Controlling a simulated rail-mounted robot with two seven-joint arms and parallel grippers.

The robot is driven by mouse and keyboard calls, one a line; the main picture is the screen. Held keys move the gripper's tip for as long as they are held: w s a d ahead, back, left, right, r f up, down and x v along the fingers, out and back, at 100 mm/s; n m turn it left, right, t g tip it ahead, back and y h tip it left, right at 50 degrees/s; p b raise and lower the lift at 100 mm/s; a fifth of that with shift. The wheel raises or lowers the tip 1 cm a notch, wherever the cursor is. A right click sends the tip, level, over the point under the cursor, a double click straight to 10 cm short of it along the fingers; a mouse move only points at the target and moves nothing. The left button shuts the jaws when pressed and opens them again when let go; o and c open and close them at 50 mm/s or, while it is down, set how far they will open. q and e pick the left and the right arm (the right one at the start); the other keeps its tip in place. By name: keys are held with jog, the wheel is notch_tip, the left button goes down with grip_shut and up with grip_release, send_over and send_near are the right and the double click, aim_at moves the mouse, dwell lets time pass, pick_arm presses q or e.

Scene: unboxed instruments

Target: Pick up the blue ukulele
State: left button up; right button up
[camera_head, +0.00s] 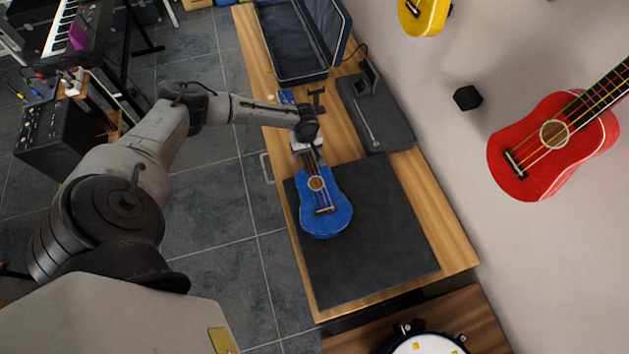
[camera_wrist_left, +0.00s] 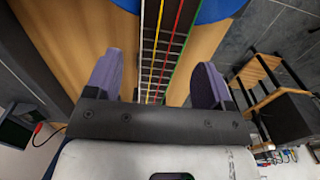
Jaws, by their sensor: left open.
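The blue ukulele (camera_head: 326,206) lies on a dark mat (camera_head: 385,235) on the wooden bench, its body toward the front and its neck pointing to the back. My left gripper (camera_head: 307,154) is over the neck in the head view and hides part of it. In the left wrist view, the ukulele's neck (camera_wrist_left: 164,50), with coloured strings, runs between the two purple fingers of my left gripper (camera_wrist_left: 155,80). The fingers are open, with a gap on both sides of the neck. Part of the blue body (camera_wrist_left: 215,10) shows at the top edge. My right gripper is not in view.
An open dark instrument case (camera_head: 300,75) and a dark grey box (camera_head: 385,125) stand on the bench behind the mat. A red ukulele (camera_head: 550,150) and a yellow one (camera_head: 425,15) hang on the wall at right. A drum (camera_head: 425,344) is at the front.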

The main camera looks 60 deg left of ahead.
aim_at(307, 155)
pick_arm(q)
jog(key=shift+w+a+f, duration=0.1)
jog(key=shift+f, duration=2.25)
jog(key=c, duration=1)
